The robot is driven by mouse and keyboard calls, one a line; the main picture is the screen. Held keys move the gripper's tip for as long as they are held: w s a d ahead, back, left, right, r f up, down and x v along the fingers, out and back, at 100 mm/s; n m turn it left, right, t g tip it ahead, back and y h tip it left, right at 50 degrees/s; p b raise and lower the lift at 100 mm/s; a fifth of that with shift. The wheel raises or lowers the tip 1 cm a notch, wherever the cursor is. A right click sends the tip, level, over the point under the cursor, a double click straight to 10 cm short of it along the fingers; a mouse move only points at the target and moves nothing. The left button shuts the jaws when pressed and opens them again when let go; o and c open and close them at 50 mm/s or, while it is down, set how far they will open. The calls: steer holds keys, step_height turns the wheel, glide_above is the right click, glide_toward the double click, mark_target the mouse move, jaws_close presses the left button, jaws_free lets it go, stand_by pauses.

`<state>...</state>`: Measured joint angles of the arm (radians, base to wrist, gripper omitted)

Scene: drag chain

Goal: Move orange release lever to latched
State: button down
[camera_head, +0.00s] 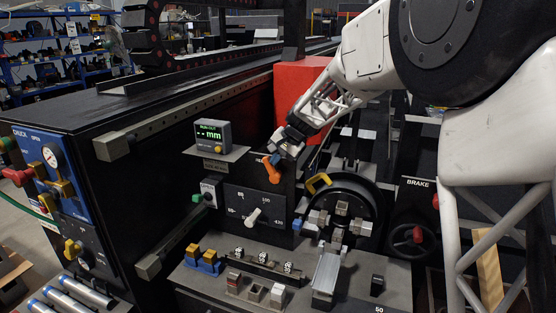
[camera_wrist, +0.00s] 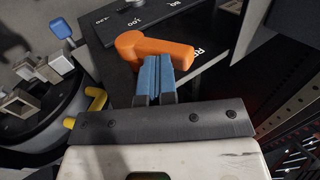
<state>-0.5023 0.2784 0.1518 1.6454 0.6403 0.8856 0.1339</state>
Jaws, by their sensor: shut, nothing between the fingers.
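In the wrist view the orange lever (camera_wrist: 152,48) shows a round hub at the left and an arm reaching right across a black plate with white lettering, partly hidden. My gripper (camera_wrist: 154,80) has its blue fingertips together, with nothing between them. The fingertips are right at the lever's lower side; I cannot tell whether they touch it.
A dial panel with a white knob (camera_head: 254,215) lies below the lever, and a display box (camera_head: 212,134) stands at the upper left. A round chuck with a yellow handle (camera_head: 319,183) is close on the right. A red block (camera_head: 300,90) stands behind my arm.

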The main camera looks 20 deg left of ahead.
mark_target(263, 159)
steer(key=shift+a, duration=0.35)
steer(key=shift+a+h, duration=0.6)
steer(key=shift+h, duration=0.3)
steer(key=shift+a+f+h, duration=0.3)
steer(key=shift+a+h, duration=0.35)
steer(key=shift+h, duration=0.4)
steer(key=shift+a+f+h, duration=0.3)
steer(key=shift+a+h, duration=0.3)
steer(key=shift+h, duration=0.45)
steer(key=shift+a+f, duration=1.25)
steer(key=shift+f, duration=0.1)
steer(key=shift+f, duration=0.1)
step_height(263, 159, up, 8)
steer(key=shift+f, duration=0.1)
